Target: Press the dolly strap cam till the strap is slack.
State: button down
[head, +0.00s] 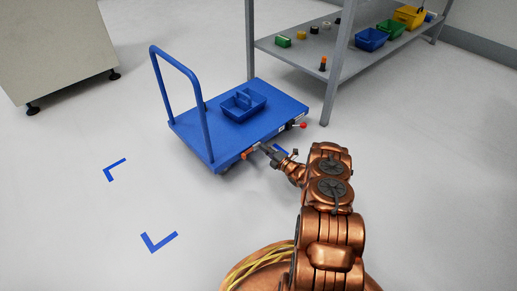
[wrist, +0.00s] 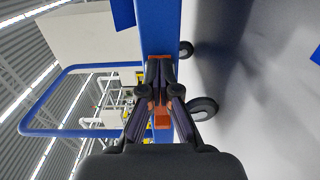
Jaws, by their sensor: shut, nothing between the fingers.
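The blue dolly (head: 262,122) stands on the floor with its push handle (head: 183,60) upright at its left end. My gripper (head: 263,148) is shut and empty at the dolly's near long edge. A small orange part (head: 247,154), likely the strap cam, shows at that edge just left of the gripper. In the wrist view my gripper (wrist: 159,80) lies over the blue deck edge (wrist: 158,25), with orange pieces (wrist: 162,118) seen between and beyond the fingers. Whether the fingertips touch the cam, and the strap's tension, I cannot tell.
A blue tote (head: 243,104) sits on the deck. A red knob (head: 303,125) shows at the right end. A grey shelf (head: 310,50) with bins stands behind right, and a pale cabinet (head: 50,45) at upper left. The floor at left, with blue corner marks (head: 158,242), is clear.

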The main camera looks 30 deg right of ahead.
jog(key=shift+s, duration=0.1)
dwell(0.3)
jog(key=p+v, duration=0.4)
jog(key=p, duration=0.1)
jog(key=shift+s+d, duration=0.1)
jog(key=shift+s, duration=0.3)
jog(key=shift+s, duration=0.1)
jog(key=v, duration=1.1)
jog(key=shift+s, duration=0.4)
jog(key=shift+d+r, duration=0.1)
jog(key=shift+d, duration=0.05)
